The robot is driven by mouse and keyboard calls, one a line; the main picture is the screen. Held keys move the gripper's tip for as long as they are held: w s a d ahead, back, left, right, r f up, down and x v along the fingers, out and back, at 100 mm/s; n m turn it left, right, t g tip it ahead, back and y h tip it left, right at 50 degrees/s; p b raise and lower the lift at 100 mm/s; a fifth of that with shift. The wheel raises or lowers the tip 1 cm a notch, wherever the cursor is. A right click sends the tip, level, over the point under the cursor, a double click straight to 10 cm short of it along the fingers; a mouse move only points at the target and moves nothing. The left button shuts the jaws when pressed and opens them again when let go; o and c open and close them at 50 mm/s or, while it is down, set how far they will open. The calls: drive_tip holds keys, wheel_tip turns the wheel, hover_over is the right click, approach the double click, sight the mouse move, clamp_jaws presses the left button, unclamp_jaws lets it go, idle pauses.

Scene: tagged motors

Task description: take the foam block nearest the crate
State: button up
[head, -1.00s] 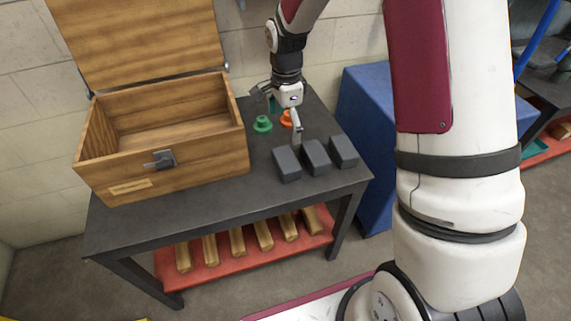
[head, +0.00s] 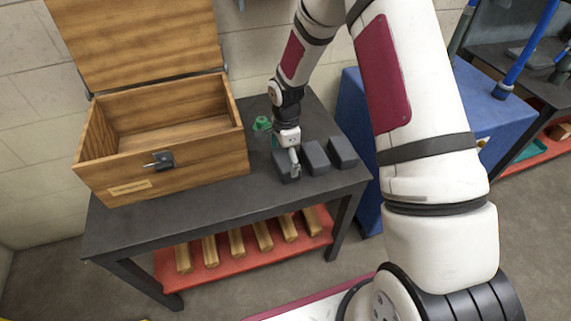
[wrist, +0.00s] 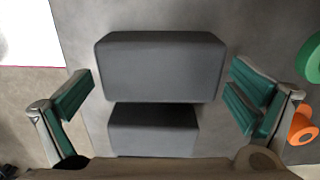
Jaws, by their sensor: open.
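Three dark grey foam blocks stand in a row near the right front of the table. The left one (head: 281,168) is nearest the wooden crate (head: 205,150); the middle one (head: 317,160) and the right one (head: 343,155) are farther off. My gripper (head: 291,160) is over the left block and partly hides it. In the wrist view my gripper (wrist: 162,94) is open, with a finger beyond each end of the blocks. The upper block (wrist: 160,66) there is the one nearest the crate, and the middle one (wrist: 152,132) lies below it. I cannot tell how far down the fingers reach.
A green knobbed piece (head: 262,124) stands behind the blocks and shows in the wrist view (wrist: 312,62). An orange piece (wrist: 300,126) is beside it. The crate's lid (head: 140,40) is open. A red lower shelf (head: 250,247) holds several wooden bars. Bare tabletop (head: 225,200) lies in front.

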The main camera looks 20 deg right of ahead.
drive_tip(key=shift+f, duration=0.9)
drive_tip(key=c, duration=0.6)
